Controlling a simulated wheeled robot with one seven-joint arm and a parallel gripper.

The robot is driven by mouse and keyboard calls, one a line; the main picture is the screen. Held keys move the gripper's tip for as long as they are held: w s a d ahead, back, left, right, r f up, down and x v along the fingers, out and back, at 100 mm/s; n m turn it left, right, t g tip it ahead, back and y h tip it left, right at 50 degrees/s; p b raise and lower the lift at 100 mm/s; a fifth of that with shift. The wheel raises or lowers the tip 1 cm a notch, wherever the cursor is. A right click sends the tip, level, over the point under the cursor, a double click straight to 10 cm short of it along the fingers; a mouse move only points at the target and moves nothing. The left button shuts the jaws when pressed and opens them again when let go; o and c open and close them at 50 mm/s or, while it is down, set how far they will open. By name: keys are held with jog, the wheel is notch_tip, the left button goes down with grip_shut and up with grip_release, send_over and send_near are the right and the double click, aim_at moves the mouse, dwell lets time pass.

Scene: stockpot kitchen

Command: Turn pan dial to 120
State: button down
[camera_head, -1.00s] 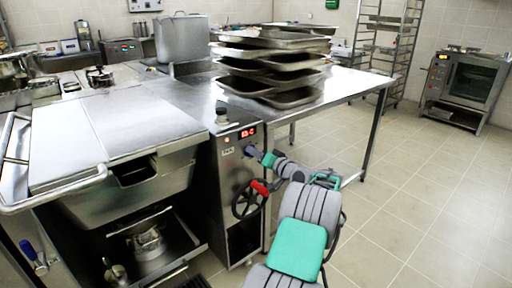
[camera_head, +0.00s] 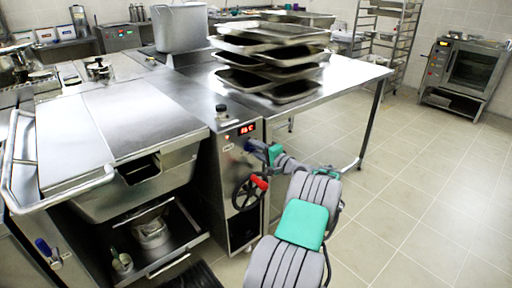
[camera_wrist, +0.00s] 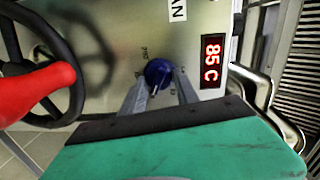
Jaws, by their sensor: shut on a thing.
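The pan dial (camera_wrist: 158,73) is a round blue knob on the steel control panel, with small markings around it. The display also shows in the head view (camera_head: 247,129), too small to read surely. My gripper (camera_wrist: 160,88) is shut on the dial, one finger on each side of it. In the head view my gripper (camera_head: 252,146) reaches the panel front and the arm hides most of the dial.
A black handwheel (camera_head: 247,192) with a red handle (camera_head: 260,182) is just below the dial. A closed steel pan lid (camera_head: 150,115) lies left. Stacked trays (camera_head: 270,62) stand on the steel table behind. The tiled floor (camera_head: 425,200) at right is clear.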

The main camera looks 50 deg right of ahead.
jog(key=shift+f+m, duration=0.1)
jog(key=shift+m, duration=0.2)
jog(key=c, duration=0.9)
grip_release()
jog(key=shift+s, duration=0.15)
jog(key=s+a, duration=0.1)
jog(key=s, duration=0.6)
jog(key=shift+s+a+r+p, duration=0.2)
jog(key=shift+r+p, duration=0.15)
jog(key=shift+p, duration=0.05)
jog(key=shift+s, duration=0.1)
